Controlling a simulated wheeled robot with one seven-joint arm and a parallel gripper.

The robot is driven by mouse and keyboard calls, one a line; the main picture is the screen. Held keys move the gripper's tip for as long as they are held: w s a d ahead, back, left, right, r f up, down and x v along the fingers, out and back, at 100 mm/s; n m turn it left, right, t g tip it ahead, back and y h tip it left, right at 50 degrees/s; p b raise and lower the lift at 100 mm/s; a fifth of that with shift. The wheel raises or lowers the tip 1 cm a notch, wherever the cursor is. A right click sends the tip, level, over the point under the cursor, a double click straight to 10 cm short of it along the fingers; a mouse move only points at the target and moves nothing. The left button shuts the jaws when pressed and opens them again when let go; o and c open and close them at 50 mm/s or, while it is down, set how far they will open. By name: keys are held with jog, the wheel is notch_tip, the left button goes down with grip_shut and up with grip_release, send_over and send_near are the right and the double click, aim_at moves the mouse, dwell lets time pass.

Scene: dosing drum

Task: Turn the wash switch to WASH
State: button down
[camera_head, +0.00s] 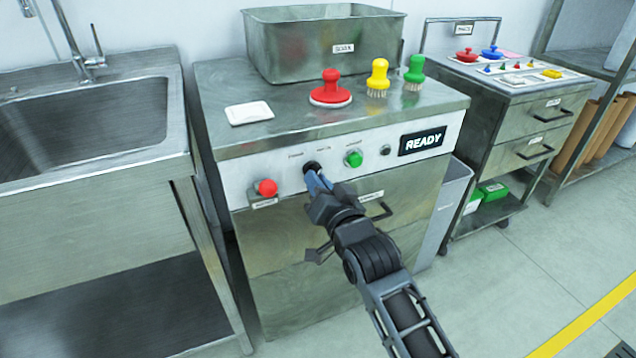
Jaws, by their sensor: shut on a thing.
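The wash switch (311,167) is a dark knob on the white front panel of the steel cabinet, between a red button (266,188) and a green button (353,159). My gripper (316,181) is at the panel with its fingertips shut on the switch. The fingers and wrist cover much of the knob, so its pointing direction cannot be told. The panel labels are too small to read. The display (422,141) at the panel's right reads READY.
A sink (80,125) stands left, a trolley (500,120) right. The floor at right is clear.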

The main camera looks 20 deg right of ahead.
jog(key=c, duration=1.2)
grip_release()
jog(key=shift+o, duration=0.2)
jog(key=s, duration=0.7)
jog(key=shift+s, duration=0.4)
jog(key=s+f+n+g+p, duration=0.25)
jog(key=s+p, duration=0.25)
jog(key=s, duration=1.7)
jog(key=s+r+n+p, duration=0.2)
jog(key=s+r, duration=0.4)
jog(key=s, duration=0.4)
jog(key=s+r+n+p, duration=0.1)
jog(key=s+r+p, duration=0.1)
jog(key=s+r, duration=0.4)
jog(key=s, duration=0.3)
jog(key=shift+s+d+n+g, duration=0.2)
jog(key=shift+s+n+g, duration=0.15)
jog(key=shift+s, duration=0.05)
